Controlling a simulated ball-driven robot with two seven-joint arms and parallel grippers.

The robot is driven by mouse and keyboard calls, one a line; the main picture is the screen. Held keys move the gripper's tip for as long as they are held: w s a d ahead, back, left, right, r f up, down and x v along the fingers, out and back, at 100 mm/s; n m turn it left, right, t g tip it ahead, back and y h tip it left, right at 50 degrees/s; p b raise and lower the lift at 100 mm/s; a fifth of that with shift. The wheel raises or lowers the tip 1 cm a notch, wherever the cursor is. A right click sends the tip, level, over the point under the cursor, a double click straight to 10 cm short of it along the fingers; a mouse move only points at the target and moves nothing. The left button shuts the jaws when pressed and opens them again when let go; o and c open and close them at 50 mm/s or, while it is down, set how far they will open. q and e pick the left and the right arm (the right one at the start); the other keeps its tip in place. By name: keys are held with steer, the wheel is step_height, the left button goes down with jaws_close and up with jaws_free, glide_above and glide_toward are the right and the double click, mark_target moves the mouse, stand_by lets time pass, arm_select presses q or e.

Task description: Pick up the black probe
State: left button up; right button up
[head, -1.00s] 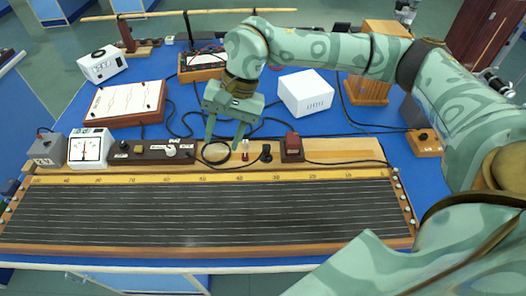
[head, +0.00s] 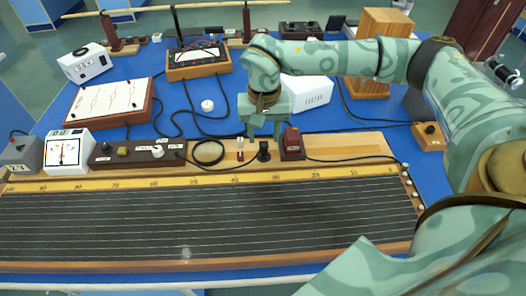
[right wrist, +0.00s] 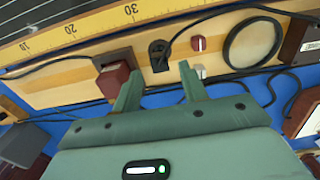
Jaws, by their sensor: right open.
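The black probe (head: 264,151) stands on the light wooden strip behind the ruled board, between a red-and-white piece and a dark red block. In the right wrist view the black probe (right wrist: 158,54) shows just beyond the gap between my fingertips, with a cable by it. My right gripper (head: 264,133) is open and empty, just behind and above the probe in the head view. In the right wrist view my right gripper (right wrist: 158,74) has its fingers apart, with nothing between them. My left gripper is not in view.
The dark red block (head: 291,139) stands close to the probe's right. The red-and-white piece (head: 240,149) and a black ring (head: 208,152) are to its left. Cables cross the blue bench. A white box (head: 308,89) stands behind my gripper. The ruled board (head: 190,220) lies in front.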

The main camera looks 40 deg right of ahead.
mark_target(264, 144)
step_height(264, 144, down, 5)
steer(key=shift+a+r+b, duration=0.1)
steer(key=shift+r+b, duration=0.05)
steer(key=shift+b, duration=0.65)
steer(key=shift+s+r, duration=0.1)
steer(key=shift+r, duration=0.05)
steer(key=shift+c, duration=0.6)
jaws_close()
steer(key=shift+r, duration=0.1)
